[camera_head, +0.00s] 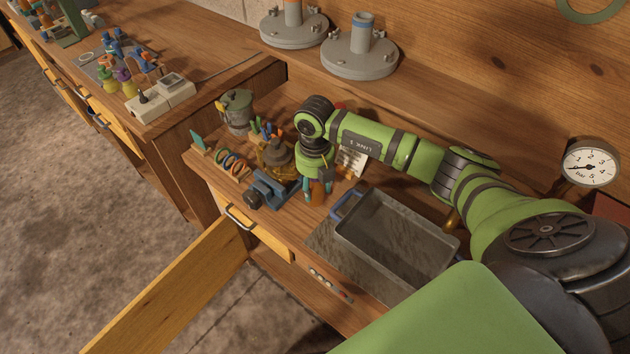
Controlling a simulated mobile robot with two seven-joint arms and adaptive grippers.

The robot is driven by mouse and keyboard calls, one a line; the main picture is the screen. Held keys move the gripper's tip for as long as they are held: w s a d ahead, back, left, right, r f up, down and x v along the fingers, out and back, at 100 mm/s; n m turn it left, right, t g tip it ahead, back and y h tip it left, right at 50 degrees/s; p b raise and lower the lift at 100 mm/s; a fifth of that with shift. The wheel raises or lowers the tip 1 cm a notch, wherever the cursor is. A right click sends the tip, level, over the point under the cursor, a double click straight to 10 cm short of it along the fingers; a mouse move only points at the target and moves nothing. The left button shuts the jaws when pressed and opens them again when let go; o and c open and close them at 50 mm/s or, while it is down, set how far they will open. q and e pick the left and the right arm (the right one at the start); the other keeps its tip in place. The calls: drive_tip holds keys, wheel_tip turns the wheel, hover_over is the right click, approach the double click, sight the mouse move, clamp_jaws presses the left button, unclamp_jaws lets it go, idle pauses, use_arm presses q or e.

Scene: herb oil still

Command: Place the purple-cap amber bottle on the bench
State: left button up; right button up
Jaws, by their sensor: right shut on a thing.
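My right gripper (316,178) points down over the workbench (291,222), just behind its front edge. It is shut on an amber bottle (318,193), of which only a small orange-brown part shows below the gripper. Its cap is hidden, so I cannot see the purple. The bottle looks upright. I cannot tell whether its base touches the bench. My left gripper is not in view.
A grey metal tray (385,262) with blue handles lies right of the gripper. A blue vise (266,192) and a brass piece (277,155) stand close on its left. A drawer (258,231) and an open cabinet door (175,290) are below. Flanged plates (358,62) sit behind.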

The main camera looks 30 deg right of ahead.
drive_tip(key=shift+f, duration=0.15)
drive_tip(key=shift+f, duration=0.1)
drive_tip(key=shift+f+b, duration=0.15)
drive_tip(key=shift+b, duration=0.15)
drive_tip(key=o, duration=1.2)
